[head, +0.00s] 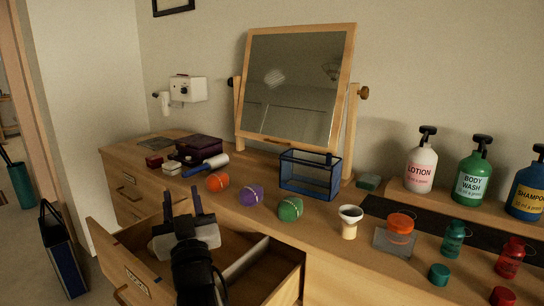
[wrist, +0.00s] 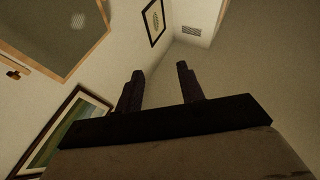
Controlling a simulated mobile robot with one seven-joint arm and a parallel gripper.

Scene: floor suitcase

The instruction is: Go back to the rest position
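My gripper (head: 182,203) is in the lower left of the head view, above the open drawer (head: 262,262) of the wooden dresser. Its two fingers point up and stand apart, with nothing between them. In the wrist view my gripper (wrist: 158,84) also shows two dark, separated fingers against the bare wall. My wrist and arm hide part of the drawer's inside.
A dark bag (head: 64,250) stands on the floor at left.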

